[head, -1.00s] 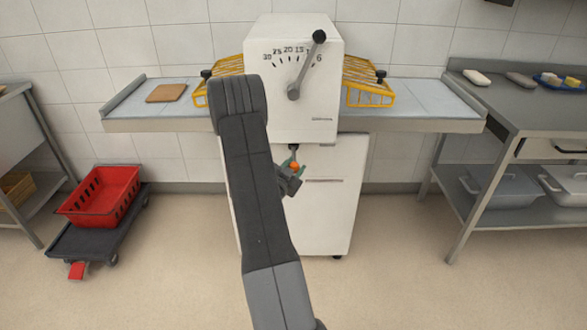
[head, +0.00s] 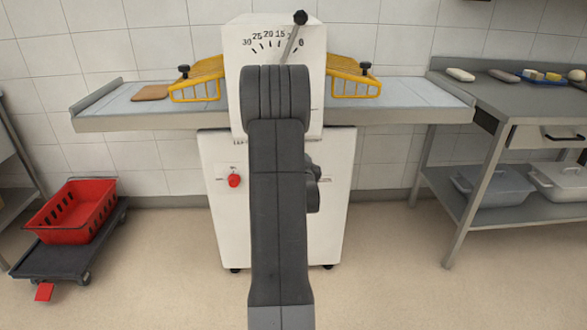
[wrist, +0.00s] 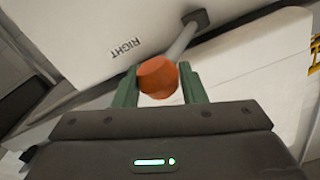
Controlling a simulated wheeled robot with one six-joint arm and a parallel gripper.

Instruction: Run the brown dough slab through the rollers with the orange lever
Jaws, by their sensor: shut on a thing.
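The brown dough slab (head: 150,92) lies flat on the left wing of the sheeter's belt (head: 112,104), at the left of the head view. The orange lever knob (wrist: 158,77) sits between the green fingers of my gripper (wrist: 155,87) in the wrist view, and the fingers are shut on it. The lever's grey rod (wrist: 181,43) runs up to a dark socket on the white machine, beside the printed word RIGHT. In the head view my arm hides the gripper and the lever. The rollers are hidden inside the white housing (head: 290,45).
Yellow guards (head: 195,82) flank the housing. A black-knobbed handle (head: 300,18) rises by the number scale. A red switch (head: 234,180) is on the machine's front. A red crate (head: 70,211) on a trolley stands left, a grey table (head: 508,100) right. The floor between is free.

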